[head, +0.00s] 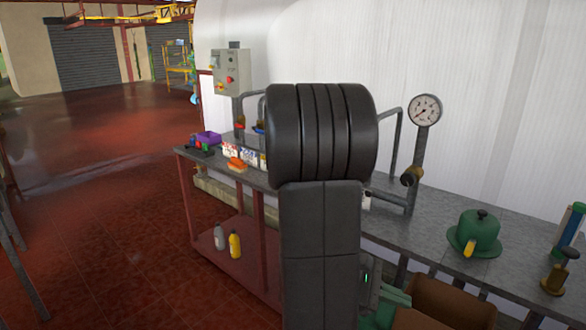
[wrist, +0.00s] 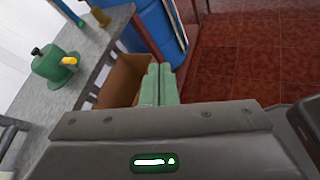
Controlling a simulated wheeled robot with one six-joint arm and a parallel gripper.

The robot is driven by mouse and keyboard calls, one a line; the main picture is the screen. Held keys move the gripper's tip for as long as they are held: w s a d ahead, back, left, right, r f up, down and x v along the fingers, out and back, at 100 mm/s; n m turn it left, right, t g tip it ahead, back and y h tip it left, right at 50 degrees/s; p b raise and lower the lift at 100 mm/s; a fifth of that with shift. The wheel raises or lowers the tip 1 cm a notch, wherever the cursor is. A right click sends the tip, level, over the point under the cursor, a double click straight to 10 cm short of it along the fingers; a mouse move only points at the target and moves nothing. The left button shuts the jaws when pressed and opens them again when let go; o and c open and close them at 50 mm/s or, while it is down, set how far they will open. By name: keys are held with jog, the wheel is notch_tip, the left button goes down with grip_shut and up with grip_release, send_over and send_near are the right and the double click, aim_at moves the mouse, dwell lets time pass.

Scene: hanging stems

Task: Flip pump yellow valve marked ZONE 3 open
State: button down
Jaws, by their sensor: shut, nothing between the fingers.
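Several white tags (head: 248,156) stand along the bench behind my arm; their print is too small to read, and I cannot tell which is ZONE 3. A green domed pump-like body (head: 480,234) with a black knob and a yellow lever (head: 469,249) sits on the bench at right. It also shows at upper left in the wrist view (wrist: 52,68), with its yellow lever (wrist: 68,61). My gripper (wrist: 160,68) has its green fingers together and empty, above a cardboard box, apart from the lever. In the head view its green part shows low beside my arm, which hides the bench's middle.
The grey bench (head: 510,262) runs along the white wall. A pressure gauge (head: 425,110) on a pipe and a grey control box (head: 230,72) rise above it. A cardboard box (wrist: 122,78) and a blue drum (wrist: 153,32) stand beside the bench. Red floor (wrist: 240,60) is open at right.

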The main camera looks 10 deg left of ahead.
jog(key=w+a+f+n+t+h, duration=0.2)
jog(key=w+a+n+t, duration=0.8)
jog(key=w, duration=0.3)
jog(key=shift+w+a+f+n+t+b, duration=0.3)
jog(key=shift+a+n, duration=0.2)
jog(key=shift+a, duration=0.25)
jog(key=shift+w+r, duration=0.1)
